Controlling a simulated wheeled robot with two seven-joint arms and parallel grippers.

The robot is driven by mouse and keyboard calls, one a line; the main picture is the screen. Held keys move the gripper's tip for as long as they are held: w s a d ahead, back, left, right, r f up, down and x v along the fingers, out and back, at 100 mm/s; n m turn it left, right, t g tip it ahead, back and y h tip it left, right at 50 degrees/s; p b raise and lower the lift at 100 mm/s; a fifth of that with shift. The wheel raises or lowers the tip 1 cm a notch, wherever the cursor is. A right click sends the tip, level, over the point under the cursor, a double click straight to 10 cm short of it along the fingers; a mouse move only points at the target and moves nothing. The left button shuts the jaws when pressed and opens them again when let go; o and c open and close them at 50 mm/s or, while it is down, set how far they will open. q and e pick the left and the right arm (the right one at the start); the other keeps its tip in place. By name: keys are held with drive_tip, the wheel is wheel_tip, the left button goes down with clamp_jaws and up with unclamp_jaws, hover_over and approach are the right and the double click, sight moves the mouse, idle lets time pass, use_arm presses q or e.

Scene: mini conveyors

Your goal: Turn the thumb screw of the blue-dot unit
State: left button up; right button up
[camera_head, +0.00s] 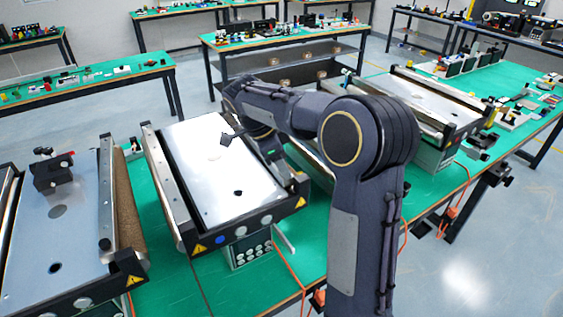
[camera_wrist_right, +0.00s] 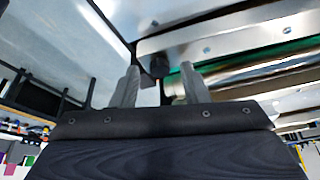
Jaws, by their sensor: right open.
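The blue-dot unit (camera_head: 178,193) is the middle mini conveyor in the head view, with a pale top plate. Its blue dot (camera_head: 220,240) is on the dark front end, beside a warning triangle. My right arm reaches over its right side and hides that side there. In the right wrist view my right gripper (camera_wrist_right: 160,82) is open, with two grey fingers apart. A small dark knob (camera_wrist_right: 158,65), apparently the thumb screw, shows on a metal rail between and just beyond the fingertips. Contact cannot be told. My left gripper is not in view.
A similar conveyor with a brown roller (camera_head: 127,205) stands at left, carrying a small black device (camera_head: 52,172). Another conveyor (camera_head: 432,100) stands at right behind my arm. Orange cables (camera_head: 291,266) hang near the front edge. Green table (camera_head: 165,285) shows between the units.

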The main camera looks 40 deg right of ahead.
clamp_jaws()
idle(0.4)
